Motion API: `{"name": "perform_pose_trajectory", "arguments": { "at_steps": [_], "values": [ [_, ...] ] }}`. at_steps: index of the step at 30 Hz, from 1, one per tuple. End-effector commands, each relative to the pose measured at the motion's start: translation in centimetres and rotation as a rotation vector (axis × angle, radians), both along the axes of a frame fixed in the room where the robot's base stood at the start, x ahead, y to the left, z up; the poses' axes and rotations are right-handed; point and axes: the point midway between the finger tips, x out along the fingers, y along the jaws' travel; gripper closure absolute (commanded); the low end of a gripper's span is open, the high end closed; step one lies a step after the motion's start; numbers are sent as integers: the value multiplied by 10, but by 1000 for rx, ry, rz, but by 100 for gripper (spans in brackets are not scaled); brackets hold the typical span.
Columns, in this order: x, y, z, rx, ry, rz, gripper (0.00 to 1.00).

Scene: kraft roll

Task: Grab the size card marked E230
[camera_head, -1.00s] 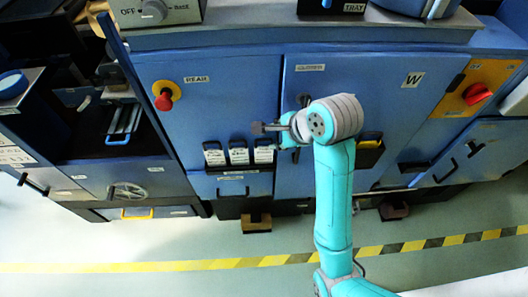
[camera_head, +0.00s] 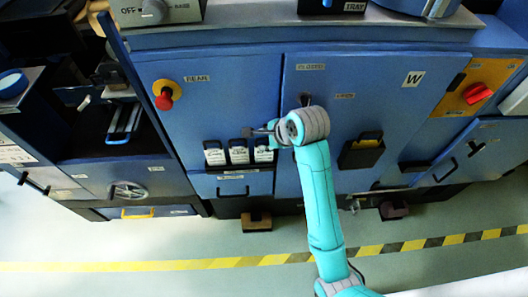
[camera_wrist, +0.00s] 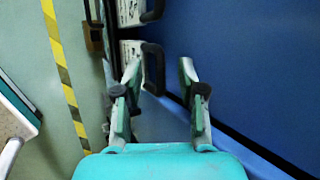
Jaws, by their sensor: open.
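Three white cards with black tops sit in a row on the blue cabinet front: a left card (camera_head: 214,154), a middle card (camera_head: 238,153) and a right card (camera_head: 263,152). Their print is too small to read, so I cannot tell which is E230. My gripper (camera_head: 262,131) is just above the right card in the head view. In the wrist view my gripper (camera_wrist: 160,68) is open, with a card's black handle (camera_wrist: 154,68) showing between or just beyond the fingertips. That card's white face (camera_wrist: 130,50) is partly hidden by a finger. Another card (camera_wrist: 129,12) shows beyond it.
A red knob (camera_head: 165,99) stands out at the left of the cabinet front. A drawer with a handle (camera_head: 233,190) is below the cards. Yellow-black tape (camera_head: 180,266) crosses the open floor.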

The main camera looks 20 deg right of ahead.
Motion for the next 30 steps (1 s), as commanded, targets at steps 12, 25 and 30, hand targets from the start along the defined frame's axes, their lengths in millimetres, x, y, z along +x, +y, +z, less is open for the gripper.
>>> {"name": "perform_pose_trajectory", "arguments": {
  "at_steps": [12, 25, 30],
  "values": [
    [2, 0, -2, 0, -1, 0, 97],
    [2, 0, -1, 0, -1, 0, 100],
    [5, -2, 1, -1, -1, 1, 100]
  ]
}}
